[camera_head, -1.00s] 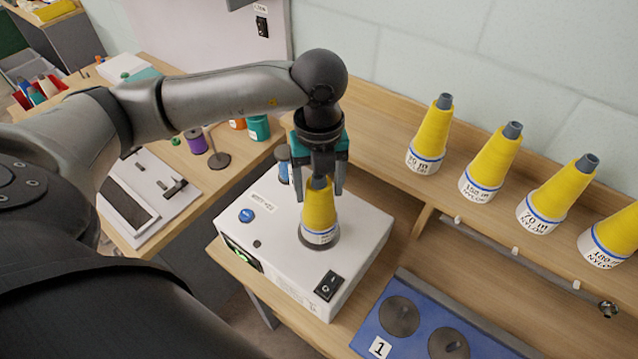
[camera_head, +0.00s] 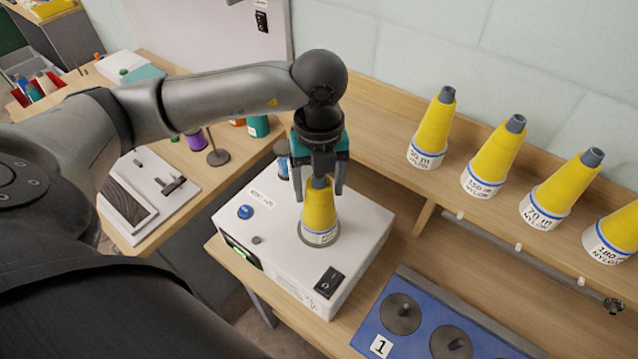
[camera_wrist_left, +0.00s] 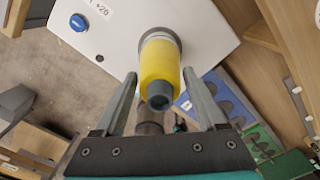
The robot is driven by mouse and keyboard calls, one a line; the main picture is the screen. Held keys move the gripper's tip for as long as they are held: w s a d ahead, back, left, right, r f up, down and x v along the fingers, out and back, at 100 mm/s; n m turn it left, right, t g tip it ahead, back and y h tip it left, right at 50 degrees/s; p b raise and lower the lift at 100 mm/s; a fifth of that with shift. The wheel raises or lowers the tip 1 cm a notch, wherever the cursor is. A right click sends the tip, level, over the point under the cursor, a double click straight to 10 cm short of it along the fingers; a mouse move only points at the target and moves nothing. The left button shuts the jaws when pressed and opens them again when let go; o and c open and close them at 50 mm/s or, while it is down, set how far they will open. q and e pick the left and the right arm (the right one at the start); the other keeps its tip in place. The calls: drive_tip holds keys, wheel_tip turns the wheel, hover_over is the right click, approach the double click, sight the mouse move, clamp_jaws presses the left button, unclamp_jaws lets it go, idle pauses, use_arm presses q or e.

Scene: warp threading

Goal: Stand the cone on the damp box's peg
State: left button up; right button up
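A yellow cone (camera_head: 319,210) with a grey tip and a white label band stands upright on the white box (camera_head: 285,262). Its foot is at a round grey disc (camera_head: 304,233) on the box top; any peg under it is hidden inside the cone. My left gripper (camera_head: 320,192) is above it, pointing down, with its fingers on either side of the cone's upper part. In the left wrist view, the gripper (camera_wrist_left: 160,82) is open, with gaps between the fingers and the cone (camera_wrist_left: 160,62). My right gripper is not in view.
Several similar yellow cones (camera_head: 493,158) stand on the wooden shelf (camera_head: 395,130) at right. A blue tray (camera_head: 420,315) with round dark discs and a "1" label lies at front right. A blue button (camera_head: 245,212) and black switch (camera_head: 329,281) are on the white box.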

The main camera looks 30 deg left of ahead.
use_arm(q)
drive_tip(key=o, duration=0.4)
drive_tip(key=shift+r, duration=0.1)
wheel_tip(320, 180, up, 15)
drive_tip(key=shift+r+p, duration=0.1)
drive_tip(key=shift+p, duration=0.35)
